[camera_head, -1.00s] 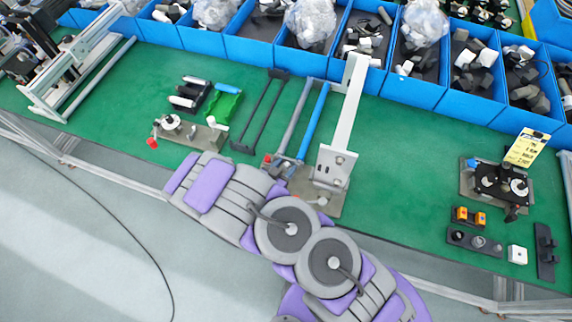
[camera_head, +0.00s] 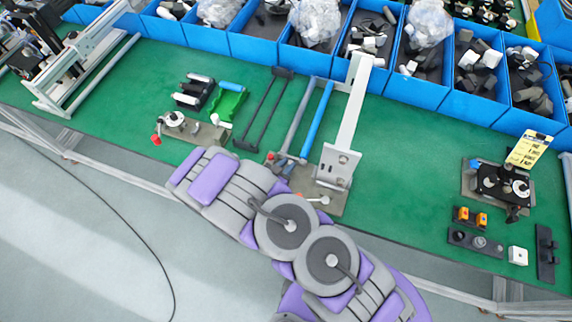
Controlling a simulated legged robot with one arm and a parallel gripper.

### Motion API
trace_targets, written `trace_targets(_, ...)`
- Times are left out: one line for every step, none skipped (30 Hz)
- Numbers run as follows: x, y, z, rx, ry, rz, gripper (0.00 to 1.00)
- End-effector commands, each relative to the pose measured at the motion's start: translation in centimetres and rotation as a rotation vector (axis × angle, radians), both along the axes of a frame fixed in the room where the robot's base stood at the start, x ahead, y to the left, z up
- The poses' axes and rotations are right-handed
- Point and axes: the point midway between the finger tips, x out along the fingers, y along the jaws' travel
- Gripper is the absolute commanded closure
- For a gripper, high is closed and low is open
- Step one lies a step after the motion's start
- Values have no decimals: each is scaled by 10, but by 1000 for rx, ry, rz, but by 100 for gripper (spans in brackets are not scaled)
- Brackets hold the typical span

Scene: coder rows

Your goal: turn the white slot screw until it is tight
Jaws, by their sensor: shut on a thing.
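I cannot make out a white slot screw for certain. A small white block (camera_head: 518,256) with a dark spot on its top sits on the green bench at the far right; whether it carries the screw is too small to tell. My grey and purple arm reaches from the bottom edge up and left to the bench's front edge. My gripper does not show; the fingertips and anything between them are hidden beyond the forearm. A metal fixture with a red knob (camera_head: 156,139) lies just beyond the arm's end, and its details are too small to read.
Blue bins (camera_head: 305,62) of parts line the back. A clamp fixture with an upright white metal bar (camera_head: 350,115) stands beyond my arm.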

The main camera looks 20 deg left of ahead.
Motion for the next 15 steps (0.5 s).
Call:
trace_targets(0, 2, 2, 2, -1, -5, 100)
trace_targets(0, 2, 2, 2, -2, -10, 100)
trace_targets(1, 2, 2, 2, -2, -13, 100)
trace_targets(1, 2, 2, 1, -3, -16, 100)
trace_targets(1, 2, 2, 2, -3, -17, 100)
trace_targets(1, 2, 1, 1, -3, -18, 100)
trace_targets(1, 2, 1, 2, -3, -17, 100)
trace_targets(1, 2, 1, 2, -3, -17, 100)
trace_targets(1, 2, 1, 2, -3, -17, 100)
trace_targets(1, 2, 1, 2, -3, -17, 100)
trace_targets(1, 2, 1, 2, -3, -17, 100)
trace_targets(1, 2, 1, 3, -3, -17, 100)
trace_targets(1, 2, 1, 3, -3, -17, 75)
trace_targets(1, 2, 1, 3, -3, -18, 72)
trace_targets(1, 2, 1, 3, -3, -18, 68)
